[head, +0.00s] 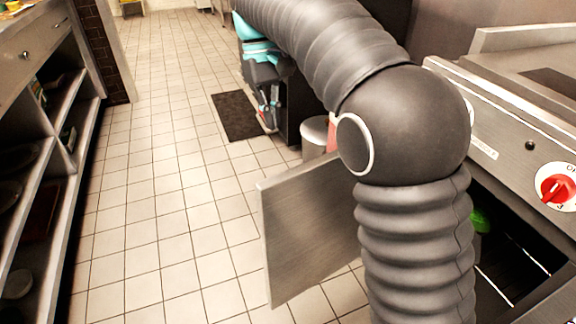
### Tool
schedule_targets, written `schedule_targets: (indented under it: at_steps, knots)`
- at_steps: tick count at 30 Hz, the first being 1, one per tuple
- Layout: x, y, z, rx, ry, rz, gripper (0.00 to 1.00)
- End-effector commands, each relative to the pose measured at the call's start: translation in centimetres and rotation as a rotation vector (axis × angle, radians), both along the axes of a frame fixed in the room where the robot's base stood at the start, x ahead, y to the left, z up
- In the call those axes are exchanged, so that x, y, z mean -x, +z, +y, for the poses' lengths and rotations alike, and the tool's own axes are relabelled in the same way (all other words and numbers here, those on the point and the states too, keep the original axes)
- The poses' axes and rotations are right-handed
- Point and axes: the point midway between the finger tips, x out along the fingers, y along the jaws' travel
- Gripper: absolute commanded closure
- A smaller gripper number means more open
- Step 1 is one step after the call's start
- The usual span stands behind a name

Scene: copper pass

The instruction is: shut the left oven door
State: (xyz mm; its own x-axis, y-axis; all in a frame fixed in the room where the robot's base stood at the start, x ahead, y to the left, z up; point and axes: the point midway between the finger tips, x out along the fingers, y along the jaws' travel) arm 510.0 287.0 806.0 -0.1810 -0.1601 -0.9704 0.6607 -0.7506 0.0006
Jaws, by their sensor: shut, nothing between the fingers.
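The left oven door (305,235) stands open, swung out from the range into the aisle as a flat steel panel. My arm hides its right part and its hinge side. The open oven cavity (510,262) shows at the lower right, with rack bars inside. My gripper (268,122) hangs down from the teal wrist in the upper middle, small in the view. It is shut and empty. It appears beyond the door's top edge in the picture, clear of the panel.
The range front (505,115) with a red knob (556,188) runs along the right. A green item (481,220) shows in the oven. Shelves (45,170) line the left; the tiled aisle (165,190) is clear.

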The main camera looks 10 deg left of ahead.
Motion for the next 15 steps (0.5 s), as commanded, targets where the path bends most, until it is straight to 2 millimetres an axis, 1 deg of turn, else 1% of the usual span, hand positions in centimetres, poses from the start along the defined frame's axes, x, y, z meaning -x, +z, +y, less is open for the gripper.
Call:
schedule_targets:
  at_steps: [5,15]
  knots:
    - [0.3,-1.6,-0.2,0.003,0.002,0.004,1.00]
    - [1.5,-7.6,-1.2,0.003,0.002,0.004,1.00]
